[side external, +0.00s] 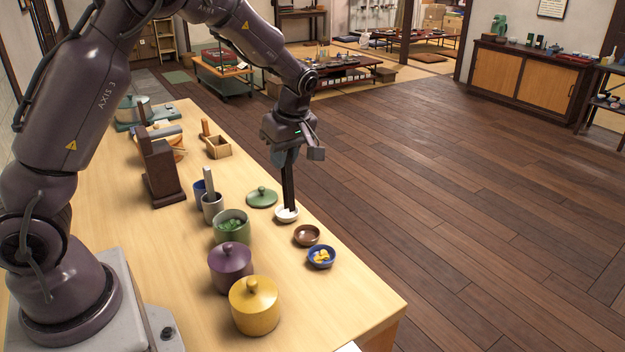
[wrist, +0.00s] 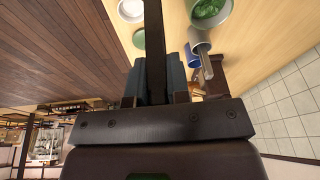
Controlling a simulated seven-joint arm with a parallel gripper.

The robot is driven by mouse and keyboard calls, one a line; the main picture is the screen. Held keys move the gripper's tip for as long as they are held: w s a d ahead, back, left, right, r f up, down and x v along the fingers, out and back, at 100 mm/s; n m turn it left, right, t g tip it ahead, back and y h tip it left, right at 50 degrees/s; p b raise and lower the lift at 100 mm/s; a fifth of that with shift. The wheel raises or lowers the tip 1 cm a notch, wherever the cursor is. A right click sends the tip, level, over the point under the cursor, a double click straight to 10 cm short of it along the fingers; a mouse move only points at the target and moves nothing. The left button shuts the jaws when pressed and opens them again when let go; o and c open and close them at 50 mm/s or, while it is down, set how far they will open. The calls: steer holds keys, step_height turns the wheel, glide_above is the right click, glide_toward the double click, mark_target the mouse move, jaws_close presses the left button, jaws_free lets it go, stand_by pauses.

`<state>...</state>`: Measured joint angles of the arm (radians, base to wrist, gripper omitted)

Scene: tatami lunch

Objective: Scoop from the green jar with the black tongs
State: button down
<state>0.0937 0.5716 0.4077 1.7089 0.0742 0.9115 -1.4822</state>
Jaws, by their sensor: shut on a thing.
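My gripper (side external: 288,152) is shut on the black tongs (side external: 289,185), which hang nearly straight down. In the side view their tips are at the white bowl (side external: 280,216); I cannot tell whether they touch it or hold anything. In the wrist view the tongs (wrist: 155,45) run up between my gripper's fingers (wrist: 158,82), with the white bowl (wrist: 128,12) to their left. The green jar (side external: 231,236) stands open left of the bowl, with green pieces (side external: 231,225) inside; it also shows in the wrist view (wrist: 222,22). Its green lid (side external: 262,198) lies on the table.
A brown bowl (side external: 307,235) and a blue bowl (side external: 321,263) with yellow pieces sit near the table's right edge. Lidded purple (side external: 230,270) and yellow (side external: 255,310) jars stand in front. A grey cup (side external: 212,210), a blue cup (side external: 199,190) and a dark wooden stand (side external: 163,178) are behind the green jar.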

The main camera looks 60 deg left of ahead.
steer(key=s+a+r+m, duration=0.2)
steer(key=s+a, duration=0.6)
steer(key=s, duration=0.2)
step_height(320, 180, down, 11)
steer(key=shift+w+y, duration=0.3)
steer(key=shift+y, duration=0.1)
steer(key=shift+f, duration=0.1)
steer(key=shift+d, duration=0.2)
stand_by(0.4)
steer(key=shift+a, duration=0.3)
steer(key=shift+d, duration=0.15)
stand_by(0.7)
